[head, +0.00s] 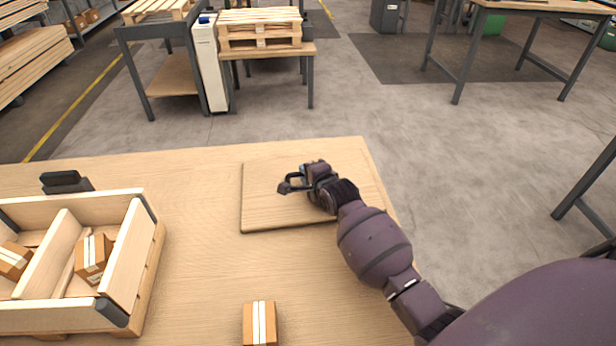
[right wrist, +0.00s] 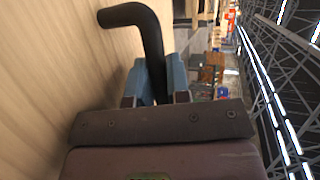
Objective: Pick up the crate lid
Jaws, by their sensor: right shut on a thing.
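The crate lid (head: 262,208) is a flat wooden board at the right end of the wooden table. It appears to lie flat on the tabletop. My right gripper (head: 303,176) is over the lid, shut on its dark handle (head: 291,187). In the right wrist view the bent black handle (right wrist: 148,38) passes between the blue fingers of my right gripper (right wrist: 155,78). The open wooden crate (head: 137,257) stands at the left of the table, apart from the lid. My left gripper is not in view.
The crate has a divider and holds small brown boxes (head: 93,258). Another small box (head: 260,324) lies at the table's front. A dark object (head: 66,182) is behind the crate. The tabletop (head: 200,215) between crate and lid is clear. Pallets (head: 260,32) stand beyond the table.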

